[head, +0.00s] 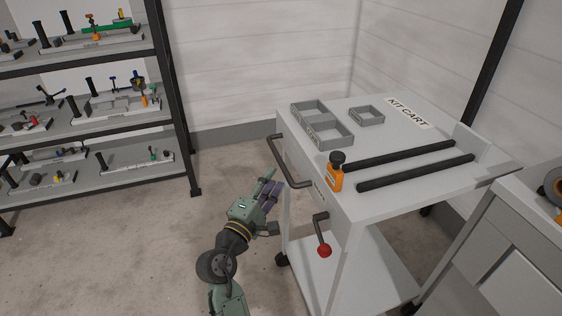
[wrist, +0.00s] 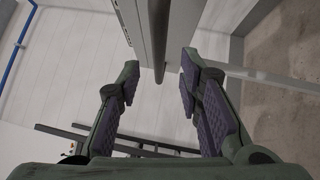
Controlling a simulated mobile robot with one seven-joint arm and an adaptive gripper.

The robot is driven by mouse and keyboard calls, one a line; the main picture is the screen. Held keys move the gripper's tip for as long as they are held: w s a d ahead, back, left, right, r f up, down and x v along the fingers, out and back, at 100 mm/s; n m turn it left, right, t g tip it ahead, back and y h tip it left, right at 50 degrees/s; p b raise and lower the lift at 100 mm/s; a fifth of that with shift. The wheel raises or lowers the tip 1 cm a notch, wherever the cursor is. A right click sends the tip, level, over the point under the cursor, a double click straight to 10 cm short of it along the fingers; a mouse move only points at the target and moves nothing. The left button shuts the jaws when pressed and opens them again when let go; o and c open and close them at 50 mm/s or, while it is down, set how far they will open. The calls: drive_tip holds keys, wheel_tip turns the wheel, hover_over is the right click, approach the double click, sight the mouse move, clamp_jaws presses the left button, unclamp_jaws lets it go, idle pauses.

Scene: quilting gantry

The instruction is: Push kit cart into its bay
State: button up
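The kit cart (head: 425,188) is a white cart labelled KIT CART, standing on casters at the right of the head view. A dark bar handle (head: 275,155) sticks out from its near left end. A lever with a red knob (head: 324,250) hangs below it on the same end. My gripper (head: 275,179) is close by the handle in the head view. In the wrist view its fingers (wrist: 160,76) are spread open with nothing between the pads. A dark bar (wrist: 157,35), apparently the handle, appears in the gap between the fingertips; contact cannot be told. I cannot make out the bay.
A shelf rack (head: 170,90) stands left. A grey cabinet (head: 520,235) stands close to the cart's right. The floor (head: 130,250) between rack and cart is clear.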

sight(282, 162)
drive_tip(key=p+x, duration=0.1)
drive_tip(key=x, duration=0.6)
drive_tip(key=shift+c, duration=0.5)
drive_tip(key=shift+a, duration=0.1)
clamp_jaws()
